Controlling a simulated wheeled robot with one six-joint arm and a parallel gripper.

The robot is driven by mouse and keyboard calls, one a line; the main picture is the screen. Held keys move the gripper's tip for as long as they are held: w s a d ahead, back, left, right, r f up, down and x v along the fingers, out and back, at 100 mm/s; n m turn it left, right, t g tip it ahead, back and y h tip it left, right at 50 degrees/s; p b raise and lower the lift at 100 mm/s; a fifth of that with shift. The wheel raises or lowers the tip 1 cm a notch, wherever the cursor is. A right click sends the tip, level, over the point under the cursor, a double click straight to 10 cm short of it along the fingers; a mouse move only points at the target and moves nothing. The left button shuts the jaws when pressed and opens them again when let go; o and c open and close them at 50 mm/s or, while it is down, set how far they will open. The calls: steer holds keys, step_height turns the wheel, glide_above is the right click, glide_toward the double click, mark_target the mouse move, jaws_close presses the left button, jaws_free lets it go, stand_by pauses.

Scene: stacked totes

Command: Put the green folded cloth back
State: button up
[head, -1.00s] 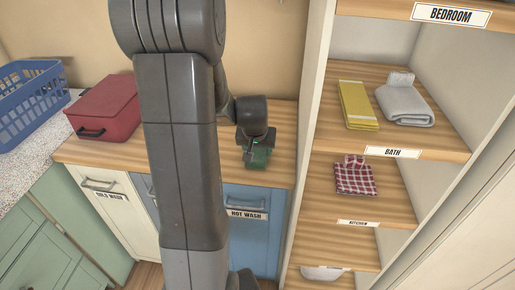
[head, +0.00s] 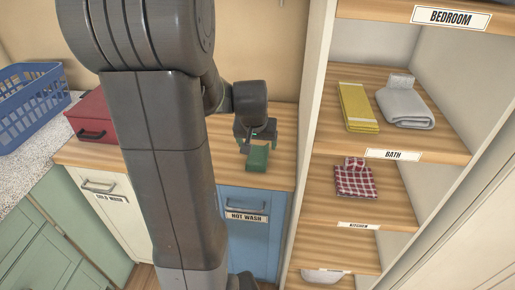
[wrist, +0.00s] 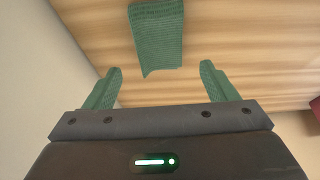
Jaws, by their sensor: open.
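The green folded cloth (head: 257,157) lies on the wooden counter above the hot wash door. It also shows in the wrist view (wrist: 157,38), flat on the wood, just beyond the fingertips. My gripper (head: 258,137) is right behind the cloth in the head view. In the wrist view my gripper (wrist: 160,80) is open, its two green fingers spread wide with nothing between them.
The shelf unit at right has boards labelled bedroom (head: 451,16), bath (head: 393,154) and kitchen (head: 358,225). A yellow cloth (head: 357,107) and grey towel (head: 405,107) lie on the bath shelf, a checked cloth (head: 354,179) below. A red case (head: 91,115) and blue basket (head: 30,105) stand left.

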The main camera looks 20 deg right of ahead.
steer(key=v, duration=0.6)
stand_by(1.6)
